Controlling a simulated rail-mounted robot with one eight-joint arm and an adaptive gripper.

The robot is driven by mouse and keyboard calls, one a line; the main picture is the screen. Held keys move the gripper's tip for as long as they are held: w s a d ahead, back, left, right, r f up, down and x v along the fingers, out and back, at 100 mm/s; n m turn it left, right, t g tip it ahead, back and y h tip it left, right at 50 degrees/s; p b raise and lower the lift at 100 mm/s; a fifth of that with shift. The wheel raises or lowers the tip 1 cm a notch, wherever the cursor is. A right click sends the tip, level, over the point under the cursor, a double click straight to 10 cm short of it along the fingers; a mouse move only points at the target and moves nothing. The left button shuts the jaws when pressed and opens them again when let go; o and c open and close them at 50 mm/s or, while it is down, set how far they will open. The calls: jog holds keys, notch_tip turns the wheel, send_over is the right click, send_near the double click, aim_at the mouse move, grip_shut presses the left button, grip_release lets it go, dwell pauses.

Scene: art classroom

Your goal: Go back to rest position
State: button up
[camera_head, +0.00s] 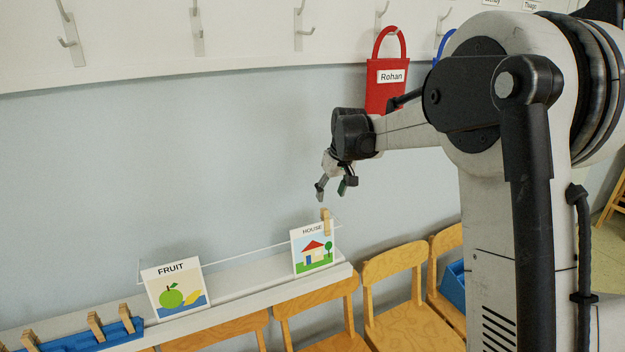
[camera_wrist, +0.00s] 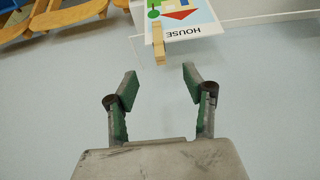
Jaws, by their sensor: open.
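My gripper (camera_head: 333,190) is open and empty in the head view, in the air a little above the HOUSE card. In the wrist view my gripper (camera_wrist: 159,82) shows two spread fingers with green pads and nothing between them. The HOUSE card (camera_head: 313,252) stands on the white ledge, with a wooden clothespin (camera_head: 326,222) at its top edge. In the wrist view the HOUSE card (camera_wrist: 190,22) appears upside down, with the clothespin (camera_wrist: 158,45) just beyond the fingertips and apart from them.
A FRUIT card (camera_head: 172,288) stands further left on the ledge (camera_head: 240,288). A blue tray (camera_head: 75,343) with several clothespins is at lower left. Wooden chairs (camera_head: 398,285) stand below. A red bag labelled Rohan (camera_head: 386,95) hangs close behind my arm.

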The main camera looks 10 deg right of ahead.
jog(key=s+a+r+m+t+b, duration=0.1)
jog(key=s+r+b, duration=0.15)
jog(key=s, duration=0.85)
jog(key=s+r+m+t+b, duration=0.1)
jog(key=s+r, duration=0.2)
jog(key=s, duration=0.8)
jog(key=s+f+b, duration=0.1)
jog(key=s+f, duration=0.2)
jog(key=s, duration=0.4)
jog(key=s+f+t+b, duration=0.1)
jog(key=s+f, duration=0.2)
jog(key=s, duration=0.4)
jog(key=s+f+m+h+b, duration=0.1)
jog(key=s+f, duration=0.2)
jog(key=s, duration=0.3)
jog(key=shift+s+f+t, duration=0.25)
jog(key=shift+s+t, duration=0.15)
